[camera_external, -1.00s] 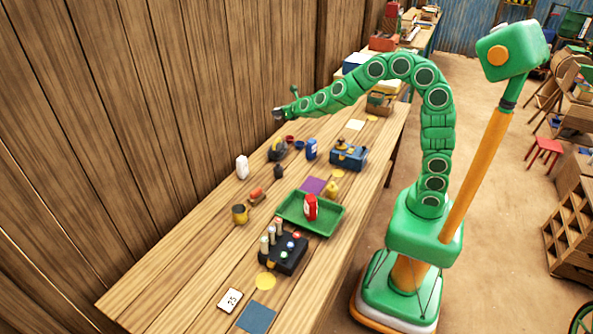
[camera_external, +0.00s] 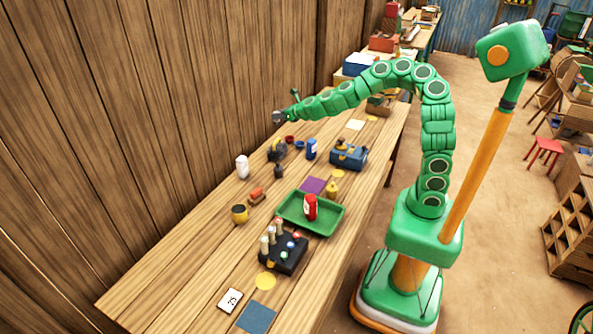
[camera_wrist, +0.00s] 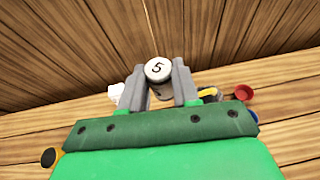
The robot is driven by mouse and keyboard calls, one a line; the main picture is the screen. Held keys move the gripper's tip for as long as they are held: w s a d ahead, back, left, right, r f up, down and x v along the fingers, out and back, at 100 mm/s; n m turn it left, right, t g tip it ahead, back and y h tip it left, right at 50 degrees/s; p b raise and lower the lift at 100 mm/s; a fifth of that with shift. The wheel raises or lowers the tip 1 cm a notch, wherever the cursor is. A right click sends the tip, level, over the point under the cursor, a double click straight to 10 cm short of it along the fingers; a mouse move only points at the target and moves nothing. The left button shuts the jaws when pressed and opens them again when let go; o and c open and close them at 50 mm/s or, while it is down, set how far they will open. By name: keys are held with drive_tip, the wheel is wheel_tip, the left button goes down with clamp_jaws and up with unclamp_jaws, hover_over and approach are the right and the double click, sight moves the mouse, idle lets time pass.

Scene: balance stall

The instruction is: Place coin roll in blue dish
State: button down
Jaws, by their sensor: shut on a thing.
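My gripper (camera_external: 278,117) is held above the far end of the table, near the plank wall. In the wrist view my gripper (camera_wrist: 158,84) is shut on a pale cylinder marked "5", the coin roll (camera_wrist: 158,71), which sits between the two grey fingers. The blue dish (camera_external: 299,145) is small and stands on the table, to the right of and below my gripper in the external picture. A red dish (camera_external: 290,138) is beside it; the red dish also shows at right in the wrist view (camera_wrist: 243,92).
A dark item with yellow (camera_external: 277,150) and a blue bottle (camera_external: 311,149) stand close to the dishes. The plank wall runs along the left.

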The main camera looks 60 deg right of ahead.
drive_tip(key=s+d+r+n+g+y, duration=0.1)
drive_tip(key=d+r+n+y, duration=0.3)
drive_tip(key=d, duration=0.7)
drive_tip(key=s+d+r+n+g+y, duration=0.15)
drive_tip(key=d+n+y, duration=0.35)
drive_tip(key=d, duration=0.6)
drive_tip(key=shift+y, duration=0.3)
drive_tip(key=f, duration=2)
drive_tip(key=w+f, duration=0.1)
drive_tip(key=f, duration=1)
drive_tip(key=shift+a+f, duration=0.1)
drive_tip(key=shift+f+g, duration=0.15)
drive_tip(key=shift+g, duration=0.1)
drive_tip(key=c, duration=0.8)
unclamp_jaws()
